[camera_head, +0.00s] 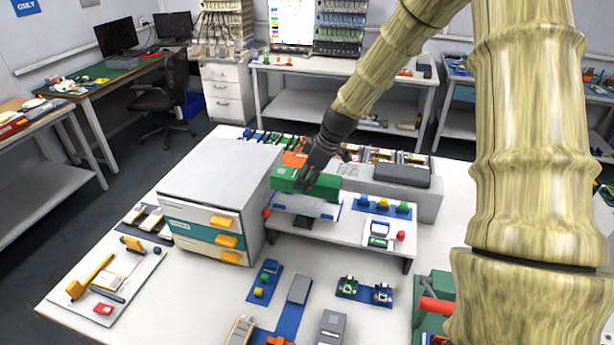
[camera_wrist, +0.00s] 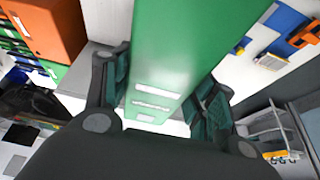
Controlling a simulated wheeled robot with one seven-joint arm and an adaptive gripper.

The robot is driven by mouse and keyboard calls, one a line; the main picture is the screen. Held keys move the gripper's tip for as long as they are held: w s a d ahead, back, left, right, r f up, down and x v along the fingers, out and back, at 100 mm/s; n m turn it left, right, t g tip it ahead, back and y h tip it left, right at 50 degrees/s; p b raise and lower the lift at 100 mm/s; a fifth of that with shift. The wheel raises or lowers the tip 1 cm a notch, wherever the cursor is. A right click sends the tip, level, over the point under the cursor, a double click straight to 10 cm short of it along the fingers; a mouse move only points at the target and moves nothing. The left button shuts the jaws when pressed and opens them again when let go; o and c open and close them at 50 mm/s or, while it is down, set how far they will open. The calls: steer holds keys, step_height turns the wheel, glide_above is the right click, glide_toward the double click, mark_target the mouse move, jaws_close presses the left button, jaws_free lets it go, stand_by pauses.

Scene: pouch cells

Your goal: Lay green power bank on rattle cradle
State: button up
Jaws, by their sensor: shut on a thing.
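The green power bank (camera_head: 291,180) is a long green block. My gripper (camera_head: 314,174) is shut on it, above the left part of a raised white stand. In the wrist view the green power bank (camera_wrist: 188,50) runs away between the two dark fingers of my gripper (camera_wrist: 163,104), with pale label marks on its near end. Just below it in the head view is a pale plate with blue edges (camera_head: 318,210), which looks like the rattle cradle, though I cannot be sure. The power bank and my gripper partly hide it. I cannot tell whether the power bank touches it.
A grey drawer cabinet with yellow handles (camera_head: 222,170) stands close on the left. A grey box (camera_head: 402,175) is behind on the right. A blue strip with coloured clips (camera_head: 382,207) and a small device (camera_head: 379,236) sit on the stand's right. Several parts lie in front.

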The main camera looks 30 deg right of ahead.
mark_target(323, 179)
steer(key=shift+d+f+b, duration=0.1)
steer(key=shift+f+b, duration=0.65)
steer(key=shift+f, duration=0.65)
steer(key=shift+f+b, duration=0.3)
steer(key=shift+f, duration=0.3)
steer(key=shift+f+b, duration=0.65)
steer(key=shift+f, duration=0.6)
stand_by(0.7)
steer(key=o, duration=1.4)
steer(key=shift+c, duration=0.2)
steer(key=shift+v, duration=6.05)
steer(key=shift+s, duration=0.1)
